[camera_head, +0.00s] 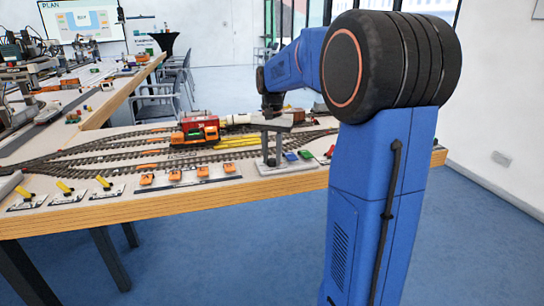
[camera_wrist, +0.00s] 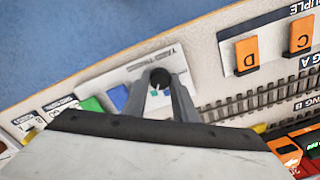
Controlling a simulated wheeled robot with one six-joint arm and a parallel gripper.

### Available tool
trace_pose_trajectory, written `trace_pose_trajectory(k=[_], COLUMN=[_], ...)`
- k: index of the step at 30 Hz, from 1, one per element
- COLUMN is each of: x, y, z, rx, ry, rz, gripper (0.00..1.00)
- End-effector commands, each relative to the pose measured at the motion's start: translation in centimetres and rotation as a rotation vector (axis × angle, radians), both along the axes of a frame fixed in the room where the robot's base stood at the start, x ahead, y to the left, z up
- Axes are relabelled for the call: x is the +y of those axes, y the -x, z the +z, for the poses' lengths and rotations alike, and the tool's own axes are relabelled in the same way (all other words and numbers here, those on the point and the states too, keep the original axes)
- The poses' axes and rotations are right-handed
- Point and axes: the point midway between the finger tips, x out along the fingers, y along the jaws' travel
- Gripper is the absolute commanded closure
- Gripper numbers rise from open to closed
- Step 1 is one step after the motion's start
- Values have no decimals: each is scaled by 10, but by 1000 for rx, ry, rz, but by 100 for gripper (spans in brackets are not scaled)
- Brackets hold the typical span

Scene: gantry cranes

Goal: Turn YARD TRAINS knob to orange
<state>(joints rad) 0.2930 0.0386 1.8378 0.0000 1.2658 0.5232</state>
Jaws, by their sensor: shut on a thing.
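The YARD TRAINS knob (camera_wrist: 160,78) is small, round and black in the wrist view. It stands on a white panel (camera_wrist: 135,72) whose printed label lies just beyond it. My gripper (camera_wrist: 161,84) is shut on the knob, with one grey finger on each side. In the head view my gripper (camera_head: 271,163) points down at the table's front edge, and the knob between its fingers is too small to make out. A small blue-green mark shows between the fingers. I see no orange mark by the knob; part of the panel is hidden, and the knob's setting cannot be told.
A green block (camera_wrist: 92,105) and a blue block (camera_wrist: 118,97) lie left of my fingers in the wrist view. Orange switches (camera_head: 175,175) and yellow levers (camera_head: 103,183) line the table's front edge. Tracks with an orange locomotive (camera_head: 200,130) lie behind.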

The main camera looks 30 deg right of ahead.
Motion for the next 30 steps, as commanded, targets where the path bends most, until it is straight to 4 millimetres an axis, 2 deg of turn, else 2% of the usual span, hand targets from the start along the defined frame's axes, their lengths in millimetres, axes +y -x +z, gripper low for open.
trace_pose_trajectory(k=[15, 22, 30], x=[0, 0, 0], y=[-1, -1, -1], z=[1, 1, 1], rx=[-3, -3, -3], ry=[1, 1, 1], rz=[-458, -594, -672], gripper=[97, 97, 97])
